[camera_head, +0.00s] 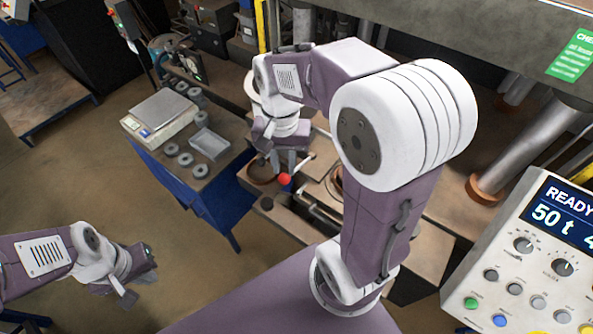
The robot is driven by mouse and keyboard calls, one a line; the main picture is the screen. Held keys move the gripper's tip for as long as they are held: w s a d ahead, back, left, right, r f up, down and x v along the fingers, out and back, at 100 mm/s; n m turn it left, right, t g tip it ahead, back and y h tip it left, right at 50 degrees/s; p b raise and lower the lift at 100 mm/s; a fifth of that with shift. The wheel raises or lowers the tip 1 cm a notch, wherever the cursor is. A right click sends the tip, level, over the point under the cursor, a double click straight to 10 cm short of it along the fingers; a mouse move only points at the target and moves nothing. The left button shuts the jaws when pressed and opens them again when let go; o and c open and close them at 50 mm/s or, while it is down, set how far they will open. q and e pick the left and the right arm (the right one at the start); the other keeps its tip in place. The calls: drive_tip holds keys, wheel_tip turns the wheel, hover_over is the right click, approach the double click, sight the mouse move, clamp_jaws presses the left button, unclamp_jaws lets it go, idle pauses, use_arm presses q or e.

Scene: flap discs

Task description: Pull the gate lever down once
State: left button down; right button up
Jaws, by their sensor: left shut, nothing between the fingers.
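A red ball knob (284,179), which looks like the end of the gate lever, stands among the machine parts near the middle of the head view. The rest of the lever is mostly hidden. My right gripper (284,163) points down just above and behind the knob, at or very near it; I cannot tell whether it touches, nor whether its fingers are open. My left gripper (139,284) is shut and empty, low at the left over bare floor, far from the lever.
A blue-framed table (219,180) to the left of the knob holds a scale (160,115), a clear tray (209,144) and several grey discs. A control panel (535,265) reading "READY 50 t" stands at the right. Press columns (520,150) rise behind my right arm.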

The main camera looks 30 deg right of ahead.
sight(284, 175)
drive_tip(key=shift+w, duration=0.2)
drive_tip(key=shift+f, duration=0.3)
drive_tip(key=shift+s+f+b, duration=0.15)
drive_tip(key=shift+f+b, duration=0.65)
drive_tip(key=shift+b, duration=0.05)
drive_tip(key=shift+f+b, duration=1.95)
drive_tip(key=shift+f, duration=0.55)
wheel_tip(284, 175, down, 6)
drive_tip(key=b, duration=0.4)
drive_tip(key=shift+r, duration=0.25)
wheel_tip(284, 175, up, 13)
drive_tip(key=p, duration=1.2)
drive_tip(key=shift+p, duration=0.4)
